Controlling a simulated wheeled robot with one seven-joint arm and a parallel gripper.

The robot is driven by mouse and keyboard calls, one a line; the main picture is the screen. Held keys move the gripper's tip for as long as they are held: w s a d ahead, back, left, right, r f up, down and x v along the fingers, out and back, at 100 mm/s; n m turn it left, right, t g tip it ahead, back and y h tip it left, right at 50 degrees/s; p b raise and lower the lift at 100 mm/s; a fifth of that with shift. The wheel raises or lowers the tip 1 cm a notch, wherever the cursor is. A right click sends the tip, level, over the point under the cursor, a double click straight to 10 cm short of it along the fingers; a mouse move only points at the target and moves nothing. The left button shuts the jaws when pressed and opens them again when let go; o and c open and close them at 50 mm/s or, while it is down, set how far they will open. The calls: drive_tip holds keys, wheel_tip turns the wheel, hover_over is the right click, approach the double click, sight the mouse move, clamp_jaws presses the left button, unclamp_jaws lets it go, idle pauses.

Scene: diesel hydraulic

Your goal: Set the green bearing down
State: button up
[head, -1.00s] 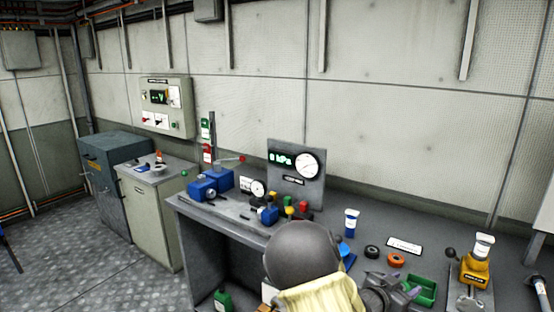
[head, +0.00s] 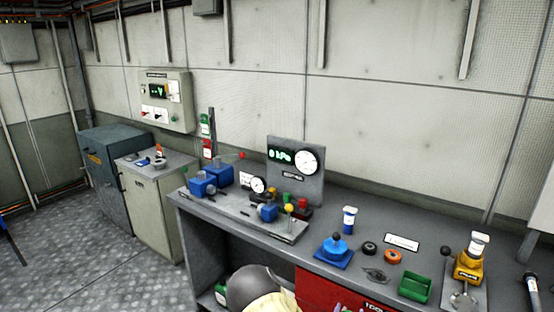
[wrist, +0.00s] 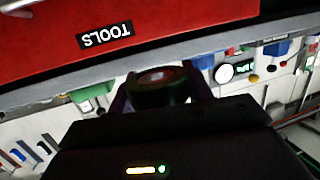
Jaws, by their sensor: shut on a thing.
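The green bearing (wrist: 160,88) is a dark green ring with a pale centre in the wrist view. My gripper (wrist: 160,82) is shut on it, with a finger on either side. In the head view only the purple tips of my gripper (head: 347,308) show at the bottom edge, in front of the red tools drawer (head: 325,289), below the bench top. The bearing cannot be seen in the head view. The wrist view also shows the red drawer with its TOOLS label and the bench edge beyond the bearing.
On the bench (head: 352,275) are a green tray (head: 416,287), an orange ring (head: 393,257), a black ring (head: 369,248), a blue stand (head: 334,252) and a yellow press (head: 468,266). A test rig with a gauge panel (head: 294,165) stands to the left.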

drive_tip(key=s+a+f+n+t+y+p, duration=0.1)
drive_tip(key=s+a+f+n+y, duration=0.3)
drive_tip(key=f, duration=0.5)
drive_tip(key=shift+s+a+y+p, duration=0.35)
drive_tip(key=shift+s+a+y, duration=0.45)
drive_tip(key=shift+s, duration=0.45)
drive_tip(key=shift+w+r, duration=0.1)
drive_tip(key=shift+r, duration=0.05)
